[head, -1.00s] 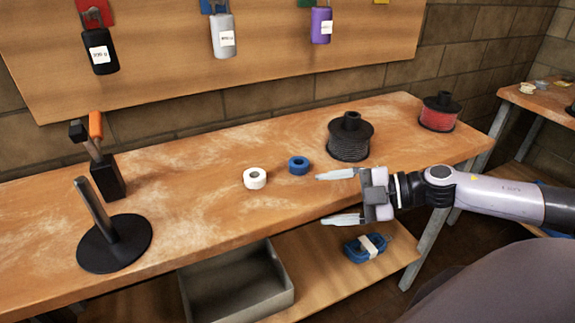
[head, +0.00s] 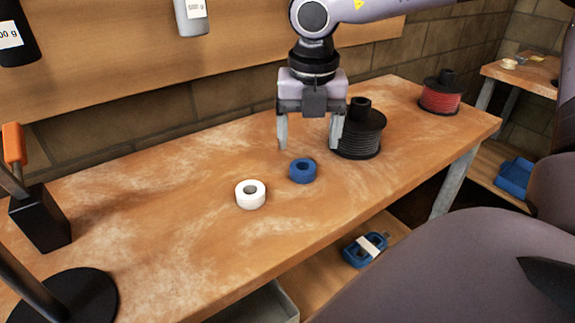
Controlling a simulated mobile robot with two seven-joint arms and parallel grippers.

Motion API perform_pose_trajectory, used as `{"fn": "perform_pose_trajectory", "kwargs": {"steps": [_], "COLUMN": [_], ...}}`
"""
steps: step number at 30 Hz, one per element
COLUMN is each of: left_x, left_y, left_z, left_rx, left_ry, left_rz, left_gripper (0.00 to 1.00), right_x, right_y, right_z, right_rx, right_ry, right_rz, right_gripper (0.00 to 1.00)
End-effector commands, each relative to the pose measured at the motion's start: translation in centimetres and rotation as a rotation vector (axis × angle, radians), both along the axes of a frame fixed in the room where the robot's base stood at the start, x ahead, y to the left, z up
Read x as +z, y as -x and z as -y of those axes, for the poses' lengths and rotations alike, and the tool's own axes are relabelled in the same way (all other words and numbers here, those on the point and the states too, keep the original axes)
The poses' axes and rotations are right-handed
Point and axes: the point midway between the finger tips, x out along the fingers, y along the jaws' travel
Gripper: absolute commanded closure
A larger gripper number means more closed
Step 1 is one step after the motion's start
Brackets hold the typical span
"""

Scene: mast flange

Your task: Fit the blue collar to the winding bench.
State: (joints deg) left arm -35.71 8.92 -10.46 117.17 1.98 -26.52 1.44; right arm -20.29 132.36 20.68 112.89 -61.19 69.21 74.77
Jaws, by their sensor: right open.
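The blue collar (head: 302,171) is a small ring with a hole in its top, lying flat on the winding bench (head: 185,220). A similar white collar (head: 251,195) lies to its left and nearer the front edge. A tilted dark post on a round black base (head: 85,298) stands at the bench's lower left, partly cut off by the frame. My right gripper (head: 310,148) points down above and slightly behind the blue collar, with its two fingers apart and nothing between them. My left gripper does not show.
A black spool (head: 358,140) stands close to the right finger. A red spool (head: 440,95) is at the far right end. A black block with an orange-handled tool (head: 38,218) stands at left. A blue-and-white item (head: 366,248) lies on the lower shelf.

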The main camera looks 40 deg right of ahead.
Motion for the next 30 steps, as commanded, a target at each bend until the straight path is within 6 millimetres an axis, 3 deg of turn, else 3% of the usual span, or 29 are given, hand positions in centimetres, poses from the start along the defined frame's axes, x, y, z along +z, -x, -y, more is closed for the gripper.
{"fn": "perform_pose_trajectory", "kwargs": {"steps": [18,27,28,30], "left_x": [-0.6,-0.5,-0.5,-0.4], "left_y": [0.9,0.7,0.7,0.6], "left_z": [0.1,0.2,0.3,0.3], "left_rx": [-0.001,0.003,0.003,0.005], "left_ry": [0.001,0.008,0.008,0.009], "left_rz": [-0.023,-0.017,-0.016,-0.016], "left_gripper": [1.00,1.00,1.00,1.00], "right_x": [-6.5,-6.9,-6.9,-6.9], "right_y": [-1.2,-1.3,-1.3,-1.3], "right_z": [0.1,0.2,0.2,0.2], "right_rx": [-0.001,-0.001,-0.001,-0.001], "right_ry": [0.006,0.006,0.006,0.006], "right_rz": [-0.004,0.000,0.000,0.000], "right_gripper": [0.22,0.22,0.29,0.51]}}
